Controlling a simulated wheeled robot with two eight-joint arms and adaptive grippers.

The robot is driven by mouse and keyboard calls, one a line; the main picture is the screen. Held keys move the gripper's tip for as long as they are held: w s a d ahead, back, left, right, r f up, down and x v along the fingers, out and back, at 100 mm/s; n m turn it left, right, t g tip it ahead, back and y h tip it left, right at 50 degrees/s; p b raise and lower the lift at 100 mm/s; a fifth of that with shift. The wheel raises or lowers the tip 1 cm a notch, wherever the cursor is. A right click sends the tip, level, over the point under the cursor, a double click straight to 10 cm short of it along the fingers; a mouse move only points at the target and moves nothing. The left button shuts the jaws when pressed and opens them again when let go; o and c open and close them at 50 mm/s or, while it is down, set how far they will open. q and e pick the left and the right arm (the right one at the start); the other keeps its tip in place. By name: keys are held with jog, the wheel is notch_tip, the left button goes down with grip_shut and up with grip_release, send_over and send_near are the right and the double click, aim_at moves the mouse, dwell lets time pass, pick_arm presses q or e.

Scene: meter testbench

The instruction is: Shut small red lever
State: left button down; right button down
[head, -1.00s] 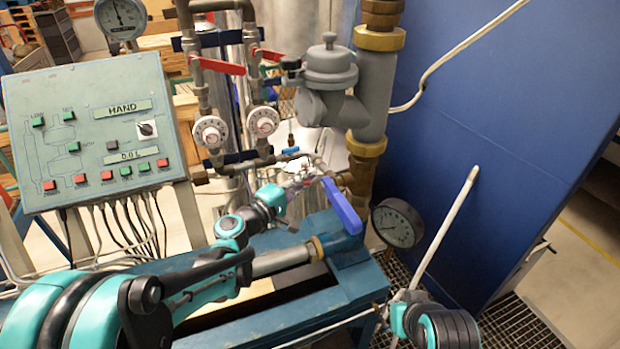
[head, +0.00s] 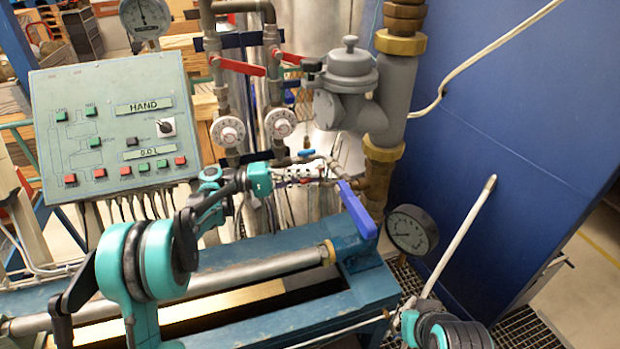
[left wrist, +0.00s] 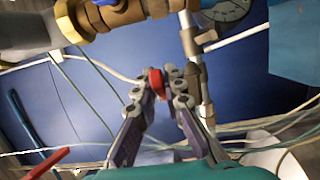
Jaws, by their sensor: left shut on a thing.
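My left gripper (head: 322,173) reaches in among the pipes below the two dials in the head view. In the left wrist view its two fingers (left wrist: 158,84) are closed on the small red lever (left wrist: 157,83). Only a short red piece of the lever shows between the fingertips. In the head view I cannot make out the lever clearly at the fingertips.
A blue handle (head: 357,208) is just right of my left gripper. Larger red levers (head: 222,66) are on the pipes above. A pressure gauge (head: 411,230) and a pale rod (head: 462,232) stand to the right. A control panel (head: 115,130) is at the left.

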pick_arm(q)
jog(key=shift+a+g, duration=0.1)
jog(key=shift+g, duration=0.2)
jog(key=c, duration=1.9)
grip_release()
jog(key=shift+w, duration=0.1)
